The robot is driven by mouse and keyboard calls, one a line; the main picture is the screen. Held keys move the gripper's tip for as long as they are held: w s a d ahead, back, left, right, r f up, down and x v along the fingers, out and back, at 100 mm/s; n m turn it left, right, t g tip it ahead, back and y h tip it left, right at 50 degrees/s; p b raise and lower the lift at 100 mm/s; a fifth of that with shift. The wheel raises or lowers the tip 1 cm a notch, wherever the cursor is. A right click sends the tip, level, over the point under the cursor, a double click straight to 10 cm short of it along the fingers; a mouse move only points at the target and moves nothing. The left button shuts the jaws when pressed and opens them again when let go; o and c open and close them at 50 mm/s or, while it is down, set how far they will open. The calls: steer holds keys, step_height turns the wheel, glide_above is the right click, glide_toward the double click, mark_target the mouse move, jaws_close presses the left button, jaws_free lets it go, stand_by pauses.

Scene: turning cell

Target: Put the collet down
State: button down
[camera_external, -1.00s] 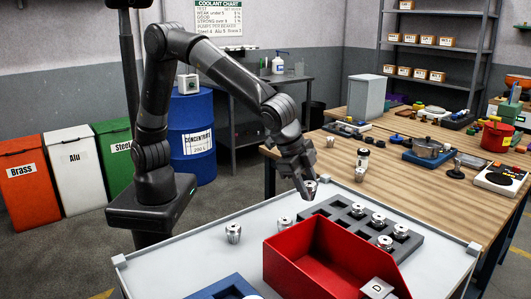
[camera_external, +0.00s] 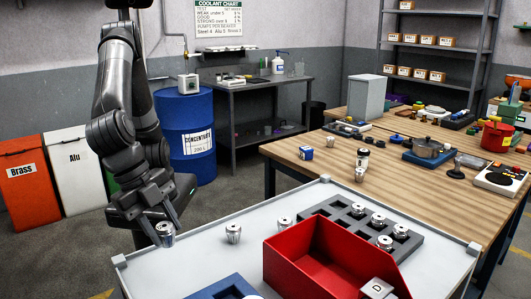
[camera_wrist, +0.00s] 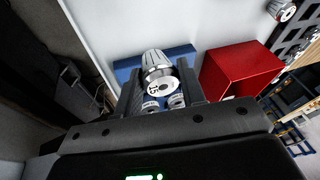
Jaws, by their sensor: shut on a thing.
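My gripper (camera_external: 158,222) is shut on a silver collet (camera_external: 165,234) at the left edge of the white table (camera_external: 205,262).
A blue tray (camera_external: 213,293) with collets is at the bottom. White table surface is free at left.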

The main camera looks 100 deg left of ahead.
steer(key=s+d, duration=0.3)
steer(key=s, duration=0.6)
glide_above(190, 291)
steer(key=s, duration=0.2)
step_height(190, 291, down, 6)
steer(key=shift+w+a+f, duration=0.1)
steer(key=shift+w+f, duration=0.05)
steer(key=shift+f, duration=2.1)
steer(key=c, duration=0.9)
jaws_free()
steer(key=shift+f, duration=0.15)
steer(key=v, duration=1.2)
steer(key=shift+a, duration=0.15)
